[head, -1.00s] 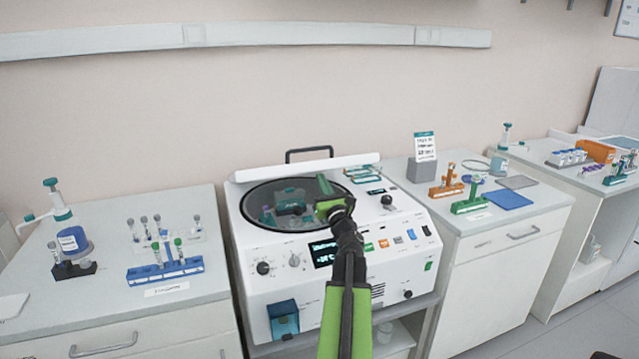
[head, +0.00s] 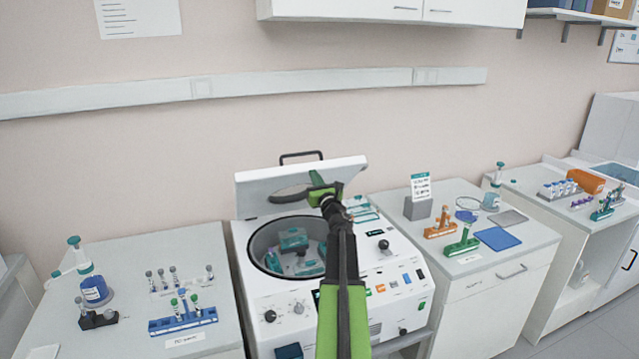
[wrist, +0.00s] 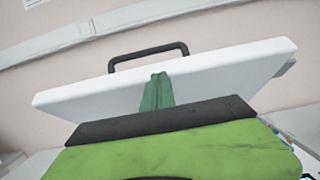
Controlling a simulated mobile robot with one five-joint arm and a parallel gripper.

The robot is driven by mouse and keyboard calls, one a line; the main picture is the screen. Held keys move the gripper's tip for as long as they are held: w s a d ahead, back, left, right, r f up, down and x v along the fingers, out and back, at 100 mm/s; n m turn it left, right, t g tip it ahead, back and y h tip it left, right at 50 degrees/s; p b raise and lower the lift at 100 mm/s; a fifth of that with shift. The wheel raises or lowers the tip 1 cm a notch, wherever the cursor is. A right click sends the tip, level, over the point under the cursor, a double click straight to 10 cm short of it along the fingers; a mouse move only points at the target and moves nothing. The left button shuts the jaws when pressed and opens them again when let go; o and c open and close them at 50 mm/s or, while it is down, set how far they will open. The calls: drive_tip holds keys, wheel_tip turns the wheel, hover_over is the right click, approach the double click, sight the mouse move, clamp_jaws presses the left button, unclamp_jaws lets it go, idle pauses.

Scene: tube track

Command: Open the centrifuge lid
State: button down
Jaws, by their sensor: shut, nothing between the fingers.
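The white centrifuge (head: 385,265) stands in the middle of the head view. Its lid (head: 262,190) is raised and tilted up at the back, showing the round bowl with teal-and-grey rotor buckets (head: 294,240) inside. A black handle (head: 301,156) is on the lid's upper edge; it also shows in the wrist view (wrist: 148,55). My gripper (head: 318,182) is shut and empty, its green fingers at the lid's underside. In the wrist view the closed fingertips (wrist: 157,92) overlap the white lid (wrist: 215,75); exact contact cannot be told.
A right counter holds an orange rack (head: 440,226), a green rack (head: 462,245) and a blue mat (head: 498,239). A wall cabinet (head: 390,10) hangs above.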

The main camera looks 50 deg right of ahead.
drive_tip(key=w+d+r+p, duration=0.8)
drive_tip(key=w+r+p, duration=0.2)
drive_tip(key=w+r, duration=0.2)
drive_tip(key=shift+w, duration=0.75)
drive_tip(key=s+a+r+p, duration=0.3)
drive_tip(key=s+a, duration=0.3)
drive_tip(key=s, duration=0.4)
drive_tip(key=shift+s+a+r, duration=0.15)
drive_tip(key=shift+s+a, duration=0.15)
drive_tip(key=shift+s, duration=0.05)
drive_tip(key=shift+a, duration=0.1)
